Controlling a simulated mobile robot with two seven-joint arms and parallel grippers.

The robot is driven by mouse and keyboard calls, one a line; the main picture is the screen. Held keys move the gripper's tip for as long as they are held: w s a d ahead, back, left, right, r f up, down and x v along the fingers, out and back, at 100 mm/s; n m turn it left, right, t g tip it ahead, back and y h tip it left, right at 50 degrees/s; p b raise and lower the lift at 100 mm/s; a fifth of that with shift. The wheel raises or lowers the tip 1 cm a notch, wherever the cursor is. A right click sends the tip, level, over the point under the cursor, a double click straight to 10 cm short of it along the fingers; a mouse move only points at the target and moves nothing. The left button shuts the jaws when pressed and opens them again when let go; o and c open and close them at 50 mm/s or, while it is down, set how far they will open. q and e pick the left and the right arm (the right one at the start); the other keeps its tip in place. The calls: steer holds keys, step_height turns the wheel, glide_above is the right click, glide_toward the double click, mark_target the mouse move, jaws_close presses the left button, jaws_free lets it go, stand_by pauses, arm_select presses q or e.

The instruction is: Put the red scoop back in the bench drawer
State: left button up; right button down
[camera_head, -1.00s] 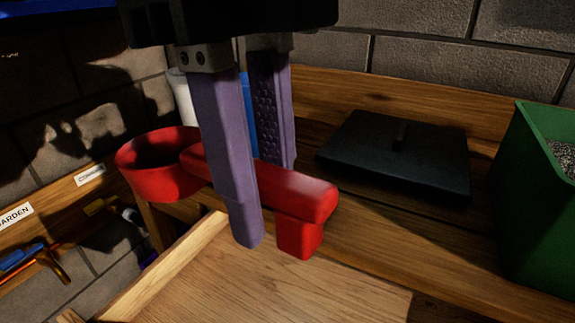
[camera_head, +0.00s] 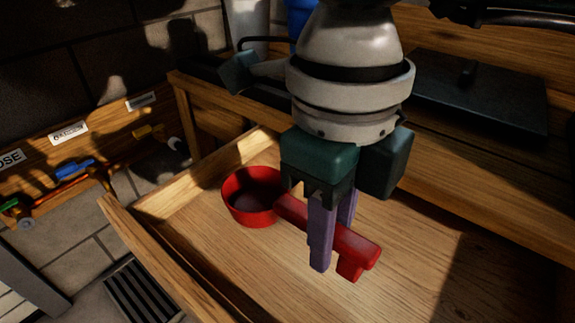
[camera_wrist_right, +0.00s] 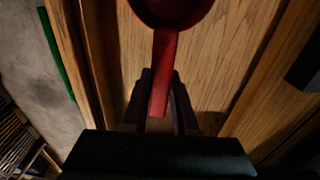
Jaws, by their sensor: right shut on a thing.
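The red scoop (camera_head: 252,199) has a round cup and a straight handle. My right gripper (camera_head: 332,248) is shut on the scoop's handle, its purple fingers on either side. The scoop is over the open wooden bench drawer (camera_head: 424,284), low and inside its outline; I cannot tell whether it touches the drawer floor. In the right wrist view the scoop's handle (camera_wrist_right: 162,75) runs between the fingers, and the cup is cut off at the top edge. The visible drawer floor is bare. My left gripper is not in view.
The wooden bench top (camera_head: 435,135) lies behind the drawer, with a black flat lidded thing (camera_head: 480,90) on it. A blue object (camera_head: 298,18) stands at the back. Tools hang on a labelled rail (camera_head: 70,133) at the left. A floor grate (camera_head: 140,292) lies below the drawer.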

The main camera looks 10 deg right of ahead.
mark_target(325, 279)
step_height(325, 279, down, 4)
steer(key=shift+f+b, duration=0.1)
steer(key=shift+b, duration=0.4)
steer(key=shift+f, duration=0.2)
steer(key=c, duration=0.7)
jaws_free()
steer(key=shift+r, duration=0.1)
